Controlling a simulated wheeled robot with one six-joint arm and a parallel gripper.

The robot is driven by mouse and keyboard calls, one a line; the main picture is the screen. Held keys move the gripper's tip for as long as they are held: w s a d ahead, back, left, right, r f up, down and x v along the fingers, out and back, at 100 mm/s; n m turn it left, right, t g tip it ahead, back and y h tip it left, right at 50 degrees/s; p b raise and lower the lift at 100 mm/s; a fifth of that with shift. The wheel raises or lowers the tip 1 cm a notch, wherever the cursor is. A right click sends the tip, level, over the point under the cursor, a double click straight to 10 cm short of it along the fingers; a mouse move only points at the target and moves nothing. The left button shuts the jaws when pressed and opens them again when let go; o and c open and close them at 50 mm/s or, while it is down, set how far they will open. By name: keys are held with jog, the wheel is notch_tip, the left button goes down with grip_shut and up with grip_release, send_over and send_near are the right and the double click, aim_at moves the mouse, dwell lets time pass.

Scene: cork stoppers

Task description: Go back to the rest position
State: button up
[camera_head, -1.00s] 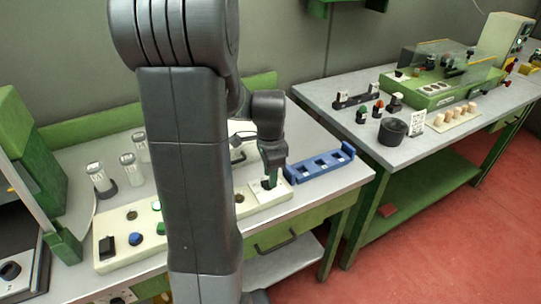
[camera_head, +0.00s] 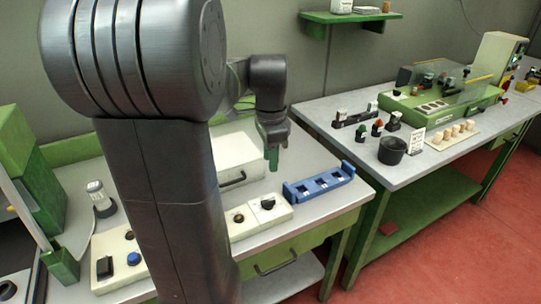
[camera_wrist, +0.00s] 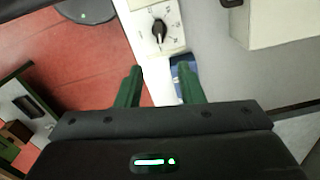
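My gripper (camera_head: 272,158) hangs in the air above the near bench, clear of the cream control panel (camera_head: 240,224) and its black rotary knob (camera_head: 267,203). In the wrist view its two green fingers (camera_wrist: 160,82) stand apart with nothing held between them. The dial with the black pointer (camera_wrist: 158,30) shows beyond the fingertips, not touched. The pointer's exact setting is too small to read surely. My arm hides the middle of the control panel.
A blue rack (camera_head: 320,184) lies right of the panel. A white box with a handle (camera_head: 238,163) stands behind the panel. On the right bench are a black cup (camera_head: 392,151) and a board of corks (camera_head: 452,134). Red floor (camera_head: 440,245) is open at the right.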

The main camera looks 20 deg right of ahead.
aim_at(270, 200)
notch_tip(270, 200, down, 14)
dwell(0.8)
